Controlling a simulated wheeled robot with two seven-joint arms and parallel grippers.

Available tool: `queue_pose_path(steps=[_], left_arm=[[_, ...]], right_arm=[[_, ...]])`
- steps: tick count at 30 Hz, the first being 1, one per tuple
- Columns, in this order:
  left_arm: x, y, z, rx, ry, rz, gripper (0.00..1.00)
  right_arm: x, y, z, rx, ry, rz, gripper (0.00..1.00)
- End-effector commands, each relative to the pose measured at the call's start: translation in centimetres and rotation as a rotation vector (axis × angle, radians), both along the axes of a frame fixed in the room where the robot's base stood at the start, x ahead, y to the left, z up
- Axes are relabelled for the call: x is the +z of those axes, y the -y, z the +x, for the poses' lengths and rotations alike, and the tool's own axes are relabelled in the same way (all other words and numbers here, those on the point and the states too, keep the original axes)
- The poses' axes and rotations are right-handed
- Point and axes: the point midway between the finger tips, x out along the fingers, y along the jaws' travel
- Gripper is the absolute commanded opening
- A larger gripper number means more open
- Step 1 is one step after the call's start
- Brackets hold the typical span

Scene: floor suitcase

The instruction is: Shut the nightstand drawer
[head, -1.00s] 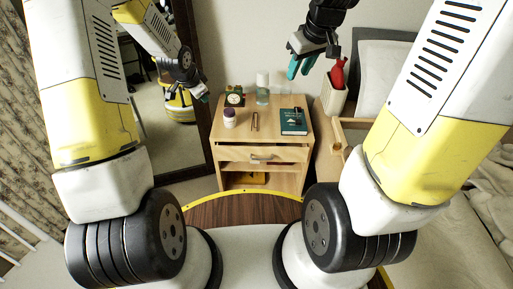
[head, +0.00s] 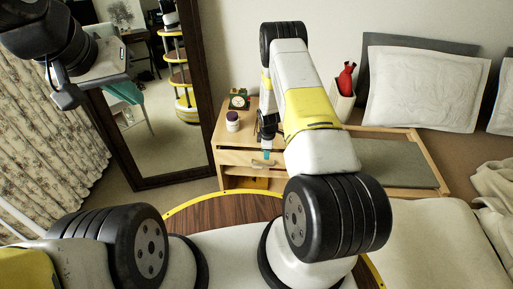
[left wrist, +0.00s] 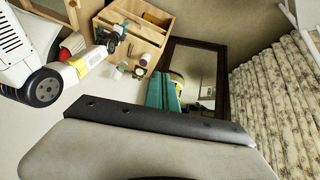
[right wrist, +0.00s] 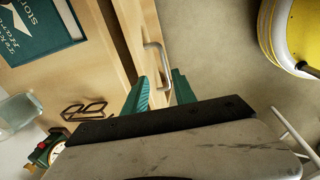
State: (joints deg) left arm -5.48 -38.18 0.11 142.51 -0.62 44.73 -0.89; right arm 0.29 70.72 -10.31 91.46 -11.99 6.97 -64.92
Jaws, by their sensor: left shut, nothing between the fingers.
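The wooden nightstand (head: 232,138) stands against the wall in the head view. It also shows in the left wrist view (left wrist: 151,32). Its drawer (head: 238,159) looks slightly out, with a dark gap under the top in the right wrist view. The metal drawer handle (right wrist: 160,62) lies between the spread teal fingers of my right gripper (right wrist: 160,92); I cannot tell whether they touch it. In the head view my right gripper (head: 267,154) is at the drawer front, and my arm hides the nightstand's right side. My left gripper (head: 124,92) is shut and empty, raised before the mirror.
On the nightstand top are a clock (head: 238,99), a purple-and-white bottle (head: 232,122), glasses (right wrist: 84,110), a clear bottle (right wrist: 18,112) and a teal book (right wrist: 42,30). A mirror (head: 165,183) stands left. The bed (head: 430,235) is right.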

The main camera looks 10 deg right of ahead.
Motion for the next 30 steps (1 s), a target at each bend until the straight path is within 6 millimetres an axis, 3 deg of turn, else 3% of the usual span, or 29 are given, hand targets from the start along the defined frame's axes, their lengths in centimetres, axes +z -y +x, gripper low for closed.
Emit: queue_pose_path(steps=[4, 18, 30], left_arm=[[0.0, 0.2, -1.1, 0.013, -0.003, -0.021, 0.0], [0.0, 0.2, -1.0, 0.013, -0.003, -0.02, 0.0], [0.0, 0.1, -1.0, 0.013, -0.002, -0.02, 0.0]], right_arm=[[-2.0, 0.0, -0.4, 0.028, -0.007, -0.008, 0.32], [-8.4, 0.3, 0.7, 0.028, -0.008, -0.007, 0.32], [-9.2, 0.3, 0.9, 0.027, -0.008, -0.006, 0.32]])
